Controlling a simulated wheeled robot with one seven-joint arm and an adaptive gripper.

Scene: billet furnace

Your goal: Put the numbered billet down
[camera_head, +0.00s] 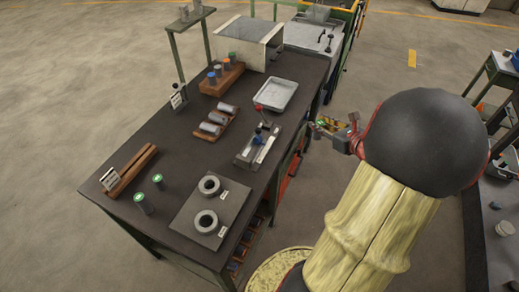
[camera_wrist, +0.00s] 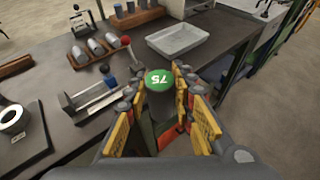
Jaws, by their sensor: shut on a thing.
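My gripper (camera_wrist: 160,92) is shut on a dark upright billet with a green top (camera_wrist: 159,79) in the wrist view. The number on the top reads 75, upside down in the picture. In the head view my gripper (camera_head: 332,127) is just off the table's right edge, and the held billet is hard to make out there. The dark table (camera_head: 165,205) bears a grey tray (camera_head: 276,95), also in the wrist view (camera_wrist: 178,40). Two more green-topped billets (camera_head: 145,205) stand at the table's near left.
A clamp fixture with a red knob (camera_head: 257,148) stands by the right edge. A wooden rack (camera_head: 215,126) holds lying grey billets; another (camera_head: 222,80) holds upright coloured ones. A plate with two rings (camera_head: 208,216) lies near the front. A furnace box (camera_head: 248,42) stands at the back.

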